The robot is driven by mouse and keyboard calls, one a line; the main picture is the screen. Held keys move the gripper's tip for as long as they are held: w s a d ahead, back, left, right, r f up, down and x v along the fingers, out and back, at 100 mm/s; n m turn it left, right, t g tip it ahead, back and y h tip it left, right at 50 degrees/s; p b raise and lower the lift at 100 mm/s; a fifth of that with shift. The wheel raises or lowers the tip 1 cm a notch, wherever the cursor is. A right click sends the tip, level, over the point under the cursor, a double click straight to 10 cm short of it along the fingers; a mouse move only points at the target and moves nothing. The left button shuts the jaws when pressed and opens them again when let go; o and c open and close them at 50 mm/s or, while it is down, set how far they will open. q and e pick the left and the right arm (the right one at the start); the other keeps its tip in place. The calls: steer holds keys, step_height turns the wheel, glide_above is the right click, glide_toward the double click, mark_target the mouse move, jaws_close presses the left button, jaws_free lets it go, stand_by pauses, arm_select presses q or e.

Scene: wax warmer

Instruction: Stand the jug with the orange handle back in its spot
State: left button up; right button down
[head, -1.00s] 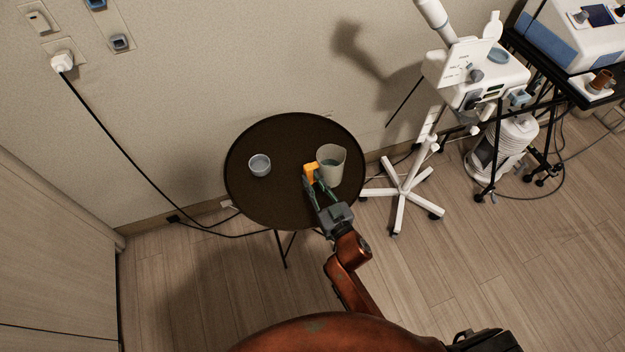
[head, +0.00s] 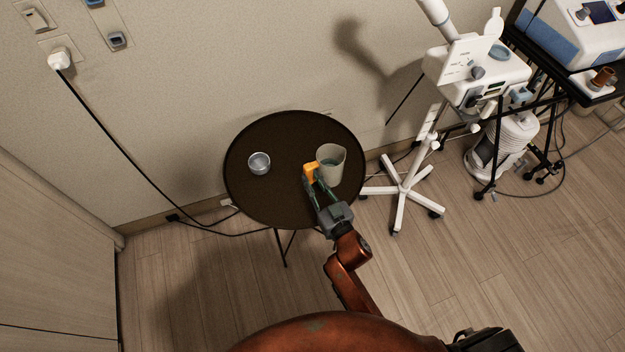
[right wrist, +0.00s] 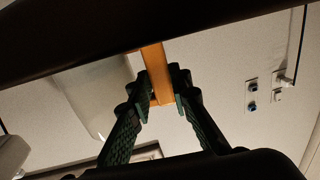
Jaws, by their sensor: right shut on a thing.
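The jug (head: 333,168) is a pale beige container with an orange handle (head: 310,170) on its left side. It appears upright on or just over the right part of the round dark table (head: 270,205); I cannot tell whether its base touches. My right gripper (head: 313,180) is shut on the orange handle. In the right wrist view the two green-grey fingers (right wrist: 162,100) close around the orange handle (right wrist: 156,70), with the pale jug (right wrist: 95,95) to the left. My left gripper is not in view.
A white wheeled stand (head: 405,190) with a device is right of the table. Beyond it is a black trolley (head: 545,75) with equipment. A cable (head: 120,140) hangs from the wall at left. The table's middle and front left are clear.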

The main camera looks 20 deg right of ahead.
steer(key=c, duration=1.7)
jaws_free()
steer(key=shift+f, duration=0.1)
steer(key=shift+s+d, duration=0.1)
steer(key=shift+s, duration=0.4)
steer(key=shift+s+d+p, duration=0.2)
steer(key=shift+s+p, duration=0.25)
steer(key=shift+s, duration=0.7)
steer(key=shift+s+d+p, duration=0.15)
steer(key=shift+s+p, duration=0.35)
steer(key=shift+s, duration=0.65)
steer(key=shift+s+d+p, duration=0.2)
steer(key=shift+s+p, duration=0.25)
steer(key=shift+s, duration=0.7)
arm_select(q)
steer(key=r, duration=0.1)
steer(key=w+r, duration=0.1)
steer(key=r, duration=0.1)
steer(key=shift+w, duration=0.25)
arm_select(e)
steer(key=s, duration=0.4)
steer(key=s+d, duration=0.1)
steer(key=s, duration=0.3)
steer(key=s+d, duration=0.1)
steer(key=s, duration=0.3)
